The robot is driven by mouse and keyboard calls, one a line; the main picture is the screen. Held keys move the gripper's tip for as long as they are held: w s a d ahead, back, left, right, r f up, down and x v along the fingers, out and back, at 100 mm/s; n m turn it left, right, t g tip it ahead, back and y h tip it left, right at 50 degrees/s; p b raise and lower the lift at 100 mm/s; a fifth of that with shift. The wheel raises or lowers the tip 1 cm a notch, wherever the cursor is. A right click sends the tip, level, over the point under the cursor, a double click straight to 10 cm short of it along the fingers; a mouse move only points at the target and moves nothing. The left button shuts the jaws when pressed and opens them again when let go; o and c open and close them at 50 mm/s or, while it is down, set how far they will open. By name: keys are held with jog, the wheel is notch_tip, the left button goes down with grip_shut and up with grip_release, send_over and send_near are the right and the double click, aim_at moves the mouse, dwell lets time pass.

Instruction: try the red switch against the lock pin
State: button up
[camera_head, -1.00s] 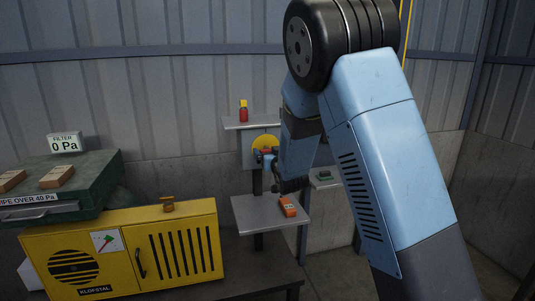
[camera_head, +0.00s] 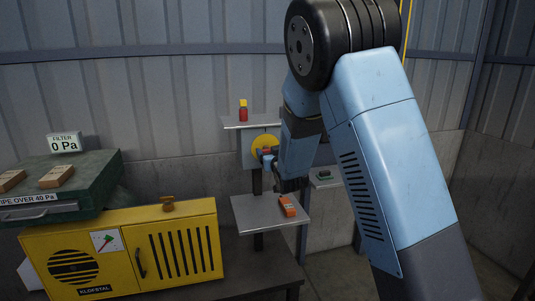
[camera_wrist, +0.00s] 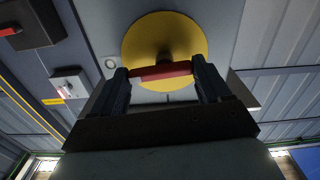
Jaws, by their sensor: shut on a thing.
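The red switch (camera_wrist: 160,72) is a red bar handle in front of a round yellow disc (camera_wrist: 185,35). In the wrist view it lies nearly level between the two fingers of my gripper (camera_wrist: 161,76), which is shut on it. In the head view the yellow disc (camera_head: 261,141) is on a grey panel on a post, and my gripper (camera_head: 267,157) reaches it from the right, partly covered by my arm. I cannot clearly make out the lock pin; a small round fitting (camera_wrist: 110,64) sits on the panel left of the disc.
A shelf (camera_head: 235,124) above holds a red bottle with a yellow cap (camera_head: 243,111). A lower shelf (camera_head: 262,218) holds an orange device (camera_head: 287,205). A yellow cabinet (camera_head: 207,245) and a green case (camera_head: 90,195) stand to the left.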

jog(key=shift+a+n, duration=0.1)
jog(key=shift+n, duration=0.2)
jog(key=o, duration=1)
jog(key=v, duration=1.4)
jog(key=shift+w, duration=0.1)
